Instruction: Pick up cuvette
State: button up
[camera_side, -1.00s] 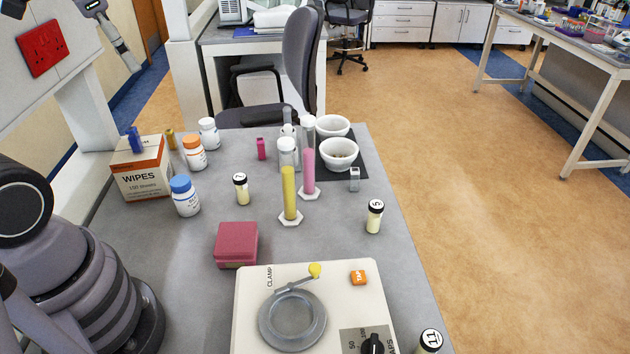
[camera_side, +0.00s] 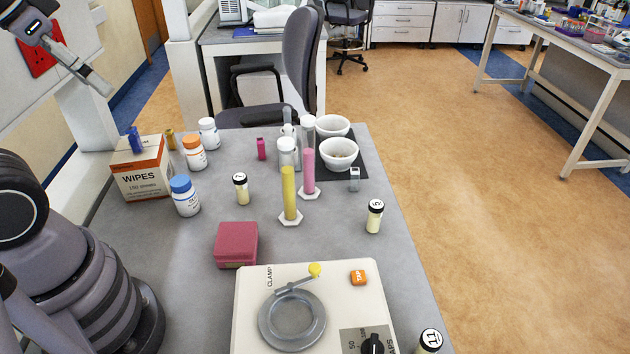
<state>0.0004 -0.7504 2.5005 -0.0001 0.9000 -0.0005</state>
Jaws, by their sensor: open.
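A small clear, square-sided vessel that looks like the cuvette (camera_side: 354,179) stands upright on the grey bench, near the right edge, just in front of a dark mat. My gripper (camera_side: 103,88) is at the upper left, high above the bench and far from the cuvette. It is open, with nothing seen between its fingers. Its fingers are seen from the side, so the gap is hard to make out.
Yellow (camera_side: 289,194) and pink (camera_side: 309,172) cylinders stand left of the cuvette. White bowls (camera_side: 338,154) are behind it. A capped vial (camera_side: 374,216) stands in front. A wipes box (camera_side: 139,183), bottles, a pink box (camera_side: 236,245) and a white clamp device (camera_side: 252,318) occupy the bench.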

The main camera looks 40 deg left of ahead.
jog(key=w+a+m+y, duration=0.1)
jog(key=w+a+m, duration=0.15)
jog(key=w, duration=0.35)
jog(key=w+a+m+y, duration=0.1)
jog(key=w+m, duration=0.3)
jog(key=w, duration=0.2)
jog(key=m+g+y, duration=0.2)
jog(key=m+g, duration=0.1)
jog(key=m, duration=1.6)
send_over(261, 139)
jog(key=s+d, duration=0.2)
jog(key=d, duration=0.1)
notch_tip(261, 139, down, 27)
jog(key=x, duration=0.8)
jog(key=shift+s+d, duration=0.15)
jog(key=shift+d, duration=0.05)
jog(key=x, duration=0.5)
jog(key=shift+s+f, duration=0.2)
jog(key=shift+f, duration=0.25)
jog(key=shift+d, duration=0.1)
grip_shut()
